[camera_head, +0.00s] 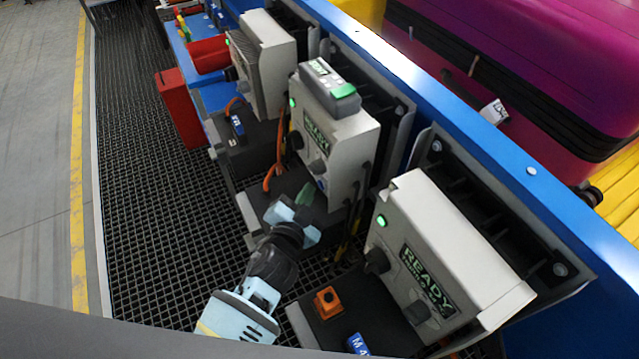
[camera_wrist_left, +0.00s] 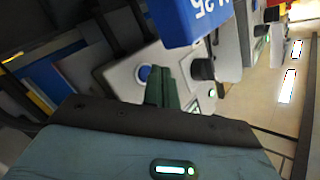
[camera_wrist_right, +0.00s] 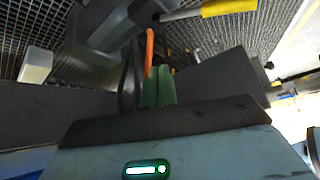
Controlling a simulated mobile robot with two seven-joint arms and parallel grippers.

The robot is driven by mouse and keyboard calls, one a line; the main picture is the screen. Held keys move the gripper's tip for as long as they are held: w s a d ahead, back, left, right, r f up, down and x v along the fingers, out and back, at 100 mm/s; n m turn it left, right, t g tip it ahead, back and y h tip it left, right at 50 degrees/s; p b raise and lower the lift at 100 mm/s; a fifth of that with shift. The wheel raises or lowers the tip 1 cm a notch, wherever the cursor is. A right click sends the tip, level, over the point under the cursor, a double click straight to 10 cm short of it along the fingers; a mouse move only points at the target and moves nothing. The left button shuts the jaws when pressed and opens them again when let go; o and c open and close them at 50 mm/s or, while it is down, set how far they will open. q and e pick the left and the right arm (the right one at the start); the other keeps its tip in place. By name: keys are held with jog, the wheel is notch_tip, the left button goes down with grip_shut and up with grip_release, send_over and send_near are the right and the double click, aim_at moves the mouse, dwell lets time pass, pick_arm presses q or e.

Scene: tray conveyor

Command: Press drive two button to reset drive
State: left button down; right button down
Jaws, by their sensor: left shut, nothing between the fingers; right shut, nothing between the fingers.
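Several grey-white drive boxes line the blue conveyor side. The near box (camera_head: 450,270) and the middle box (camera_head: 345,140) each have a green light and a READY label. In the left wrist view, a round blue button (camera_wrist_left: 145,73) sits on a box face just beside the green fingertips. I cannot read which box is drive two. My left gripper (camera_head: 306,194) is shut and empty, its fingertips close in front of the middle box's lower part; contact cannot be told. It also shows in its wrist view (camera_wrist_left: 168,88). My right gripper (camera_wrist_right: 158,88) is shut and empty, beside an orange cable.
An orange button (camera_head: 327,302) and a blue tag (camera_head: 358,344) are on the dark motor below the near box. A far box (camera_head: 262,62) and red bins (camera_head: 208,54) stand beyond. Orange cables (camera_head: 272,170) hang by the middle box. A magenta suitcase (camera_head: 540,60) lies on the conveyor.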

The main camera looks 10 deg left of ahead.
pick_arm(q)
jog(key=shift+s+a, duration=0.15)
jog(key=shift+a, duration=0.1)
pick_arm(e)
jog(key=shift+r, duration=0.1)
